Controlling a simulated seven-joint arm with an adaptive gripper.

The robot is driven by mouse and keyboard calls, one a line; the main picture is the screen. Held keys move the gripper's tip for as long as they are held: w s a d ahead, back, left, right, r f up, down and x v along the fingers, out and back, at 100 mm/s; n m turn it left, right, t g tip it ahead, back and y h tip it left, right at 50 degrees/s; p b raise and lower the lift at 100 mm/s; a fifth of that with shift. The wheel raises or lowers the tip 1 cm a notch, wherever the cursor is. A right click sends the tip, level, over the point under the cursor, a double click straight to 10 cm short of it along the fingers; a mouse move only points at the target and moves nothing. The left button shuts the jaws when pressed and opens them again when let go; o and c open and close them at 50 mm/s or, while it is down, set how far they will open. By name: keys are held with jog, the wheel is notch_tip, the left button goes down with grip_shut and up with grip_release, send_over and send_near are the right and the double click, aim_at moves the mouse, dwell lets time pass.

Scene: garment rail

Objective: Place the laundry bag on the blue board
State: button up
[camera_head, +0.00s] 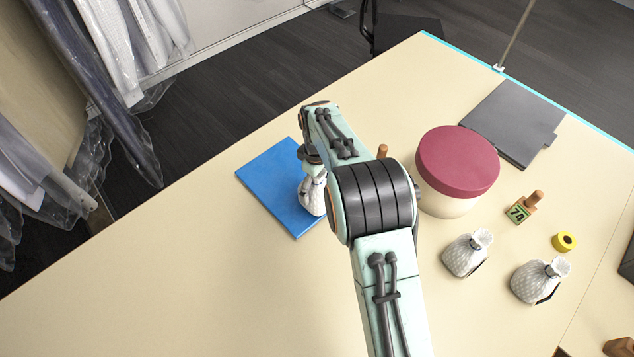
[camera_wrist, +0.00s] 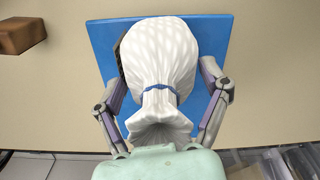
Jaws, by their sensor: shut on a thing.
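The blue board (camera_head: 272,185) lies flat on the table, left of the arm in the head view. It also shows behind the bag in the wrist view (camera_wrist: 106,35). A white laundry bag (camera_head: 312,196), tied with a blue cord, is between the fingers of my gripper (camera_wrist: 162,95). In the wrist view the bag (camera_wrist: 165,50) fills the space between the two fingers, which are shut on it. In the head view the bag appears over the board's right part, partly hidden by my arm. I cannot tell whether it touches the board.
A round box with a dark red lid (camera_head: 457,162) stands right of my arm. Two more white bags (camera_head: 463,255) (camera_head: 535,282), a number block (camera_head: 518,212), a yellow roll (camera_head: 564,242) and a dark grey folder (camera_head: 512,122) are to the right. Covered garments (camera_head: 95,50) hang at left.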

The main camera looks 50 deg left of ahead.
jog(key=shift+f, duration=0.2)
jog(key=shift+f, duration=0.1)
jog(key=o, duration=1.2)
